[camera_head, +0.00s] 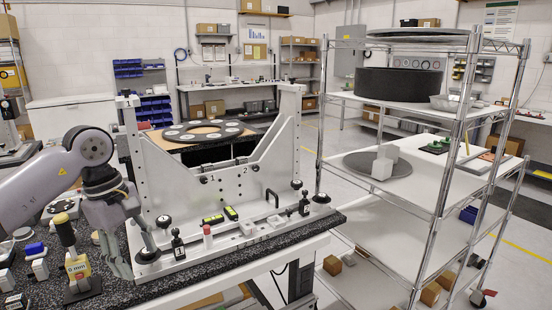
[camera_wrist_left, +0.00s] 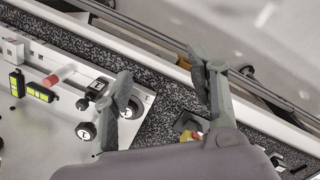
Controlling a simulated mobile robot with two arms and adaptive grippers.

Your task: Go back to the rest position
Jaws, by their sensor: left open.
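The light-grey mirror fixture (camera_head: 262,180) stands upright on the speckled black bench, with a curved cut-out and the numbers 1 and 2. My left gripper (camera_head: 135,262) is at the fixture's front-left corner, fingers pointing down. It is open and empty, its fingers (camera_wrist_left: 160,75) spread wide in the left wrist view. One finger overlaps a black knob (camera_wrist_left: 130,108) at the base corner in that view; I cannot tell whether they touch. Another black knob (camera_wrist_left: 86,130) is beside it. My right gripper is not in view.
A yellow-and-black tool marked 9 mm (camera_head: 78,268) stands left of my gripper, near small blocks (camera_head: 38,268). Yellow-green levels (camera_head: 213,219) and a red-capped pin (camera_head: 207,233) are on the fixture base. A wire shelf cart (camera_head: 420,220) stands to the right. Air above the bench front is clear.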

